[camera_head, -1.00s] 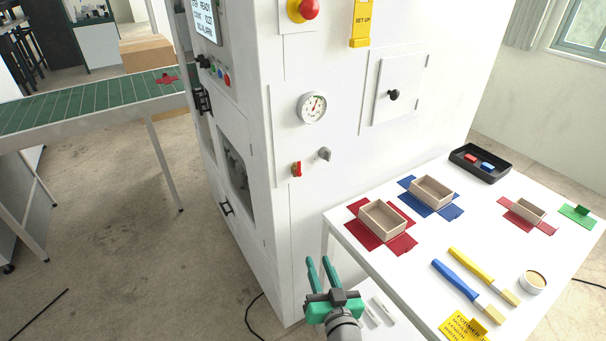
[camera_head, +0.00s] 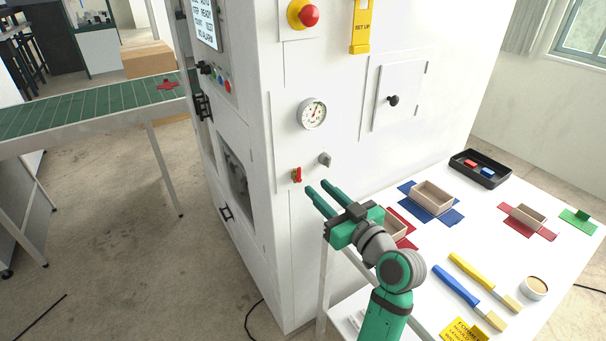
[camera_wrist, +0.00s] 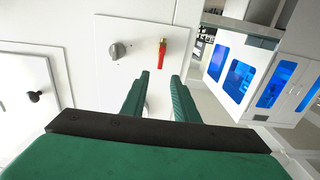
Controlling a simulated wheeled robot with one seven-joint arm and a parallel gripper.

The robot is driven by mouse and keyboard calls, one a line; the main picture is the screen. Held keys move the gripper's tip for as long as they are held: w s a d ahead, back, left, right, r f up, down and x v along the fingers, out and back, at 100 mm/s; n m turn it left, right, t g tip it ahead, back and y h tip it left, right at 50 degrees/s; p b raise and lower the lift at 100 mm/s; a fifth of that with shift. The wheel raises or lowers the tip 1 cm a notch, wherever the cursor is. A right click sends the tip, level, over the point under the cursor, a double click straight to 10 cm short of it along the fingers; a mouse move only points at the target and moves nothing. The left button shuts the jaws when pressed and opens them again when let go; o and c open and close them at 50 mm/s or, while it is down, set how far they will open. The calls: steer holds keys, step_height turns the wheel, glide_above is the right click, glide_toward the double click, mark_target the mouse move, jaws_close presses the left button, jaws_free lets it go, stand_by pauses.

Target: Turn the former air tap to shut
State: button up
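The air tap with a red lever (camera_head: 297,174) is on the white machine's side panel, below the round gauge. The fingers (camera_wrist: 158,82) appear apart from the lever.
A pressure gauge (camera_head: 312,113) and a small hatch with a black knob (camera_head: 393,100) are above. The white table (camera_head: 420,235) at right bears trays, card blanks and brushes. A red emergency button (camera_head: 309,15) is higher up.

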mark_target(300, 171)
steer(key=x, duration=0.8)
steer(key=shift+w+a, duration=0.15)
steer(key=shift+w, duration=0.2)
jaws_close()
